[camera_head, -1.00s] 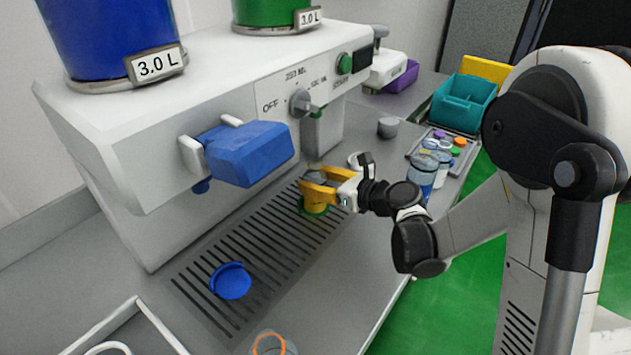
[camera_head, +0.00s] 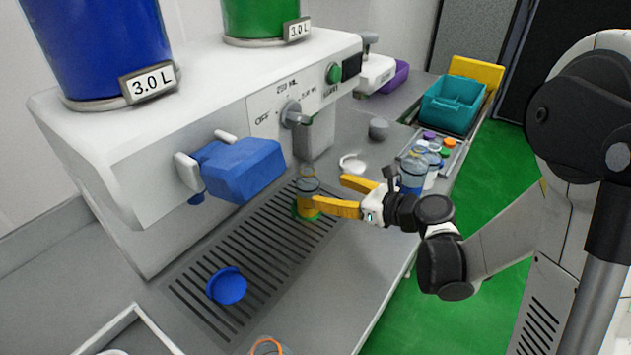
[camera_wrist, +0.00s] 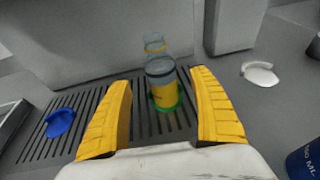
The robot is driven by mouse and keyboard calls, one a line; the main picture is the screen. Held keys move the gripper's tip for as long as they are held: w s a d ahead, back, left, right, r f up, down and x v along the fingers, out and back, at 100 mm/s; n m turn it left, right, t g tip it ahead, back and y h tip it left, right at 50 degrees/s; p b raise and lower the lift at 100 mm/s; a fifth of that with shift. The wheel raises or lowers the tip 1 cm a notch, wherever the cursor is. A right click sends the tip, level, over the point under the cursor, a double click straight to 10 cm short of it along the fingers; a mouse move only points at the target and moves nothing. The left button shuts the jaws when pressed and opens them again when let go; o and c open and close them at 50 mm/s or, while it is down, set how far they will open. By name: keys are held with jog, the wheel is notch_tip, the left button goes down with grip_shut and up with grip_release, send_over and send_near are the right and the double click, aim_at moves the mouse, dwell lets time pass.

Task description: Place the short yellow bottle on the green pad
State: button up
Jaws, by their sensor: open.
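The short yellow bottle (camera_head: 307,187) is clear with a yellow band and stands upright on the green pad (camera_head: 298,212) on the slotted drip grate. In the wrist view the bottle (camera_wrist: 160,80) stands upright between the fingers but farther out, with the green pad (camera_wrist: 178,105) showing around its base. My gripper (camera_head: 350,195) is open and empty, a little to the right of the bottle. In the wrist view its yellow fingers (camera_wrist: 160,112) are spread wide, with gaps to the bottle on both sides.
A blue pad (camera_head: 227,286) lies on the grate (camera_head: 190,297) at the front left. The dispenser with a blue spout (camera_head: 240,168) stands behind. A white disc (camera_head: 352,163), a grey cup (camera_head: 378,128) and a blue bottle (camera_head: 412,174) are to the right.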

jog(key=d+r+m+t+h, duration=0.45)
jog(key=d+r+m, duration=0.25)
jog(key=r+m, duration=0.45)
jog(key=d+r+m+t+h, duration=0.4)
jog(key=d+r+m+h, duration=0.3)
jog(key=r+m, duration=0.4)
jog(key=s+d+f+m+g+h, duration=0.35)
jog(key=s+d+f+m, duration=0.2)
jog(key=m, duration=0.75)
jog(key=s+a+f+m+g+y, duration=0.2)
jog(key=s+a+f+m+g, duration=0.1)
jog(key=s, duration=0.5)
jog(key=s+a+f+m+g+y, duration=0.2)
jog(key=s+a+f+m+g, duration=0.2)
jog(key=s+f, duration=0.4)
jog(key=m+g, duration=0.1)
jog(key=m, duration=0.1)
jog(key=shift+s+m+p, duration=0.2)
jog(key=shift+m+p, duration=0.15)
